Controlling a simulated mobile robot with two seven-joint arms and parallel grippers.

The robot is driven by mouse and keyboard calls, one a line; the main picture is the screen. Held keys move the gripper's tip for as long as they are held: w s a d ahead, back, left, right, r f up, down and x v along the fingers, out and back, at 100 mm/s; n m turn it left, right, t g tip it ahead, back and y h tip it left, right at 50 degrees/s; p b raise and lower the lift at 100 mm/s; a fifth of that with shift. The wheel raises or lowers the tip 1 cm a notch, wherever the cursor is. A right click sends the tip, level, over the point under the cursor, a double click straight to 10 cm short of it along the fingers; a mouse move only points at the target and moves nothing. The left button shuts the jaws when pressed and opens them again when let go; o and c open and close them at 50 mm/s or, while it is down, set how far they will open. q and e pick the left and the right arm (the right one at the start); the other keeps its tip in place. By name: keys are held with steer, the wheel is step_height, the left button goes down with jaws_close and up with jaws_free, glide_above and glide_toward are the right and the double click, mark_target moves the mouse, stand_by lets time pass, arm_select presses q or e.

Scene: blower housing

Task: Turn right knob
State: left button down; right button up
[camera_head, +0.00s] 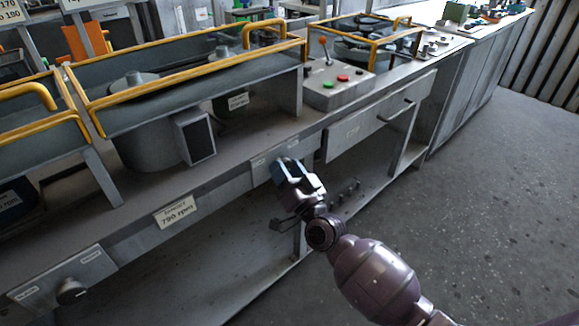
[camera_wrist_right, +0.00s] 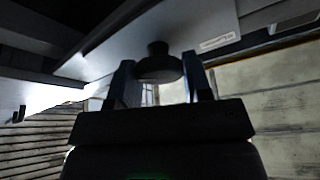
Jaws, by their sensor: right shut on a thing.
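The right knob (camera_wrist_right: 158,64) is dark and round and shows in the right wrist view between the two fingers of my right gripper. In the head view my right gripper (camera_head: 283,168) is at the front panel (camera_head: 262,163) of the bench and hides that knob. The gripper is shut on the knob, with a finger on each side of it. The knob's turned angle cannot be read. My left gripper is not in view.
Another dark knob (camera_head: 71,291) sits on a plate at the lower left. A label reading 790 rpm (camera_head: 176,211) is on the bench front. A drawer (camera_head: 375,120) with a handle is to the right. The grey floor (camera_head: 480,210) is clear.

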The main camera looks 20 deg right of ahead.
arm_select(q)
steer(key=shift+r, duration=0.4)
arm_select(e)
steer(key=shift+m+h, duration=0.4)
steer(key=shift+m, duration=0.3)
steer(key=o, duration=0.9)
arm_select(q)
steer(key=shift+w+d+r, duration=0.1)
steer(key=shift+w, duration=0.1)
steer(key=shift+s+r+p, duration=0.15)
steer(key=shift+p, duration=0.35)
arm_select(e)
steer(key=v, duration=1.1)
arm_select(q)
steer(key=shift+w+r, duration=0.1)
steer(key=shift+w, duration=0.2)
arm_select(e)
steer(key=shift+w+f, duration=0.1)
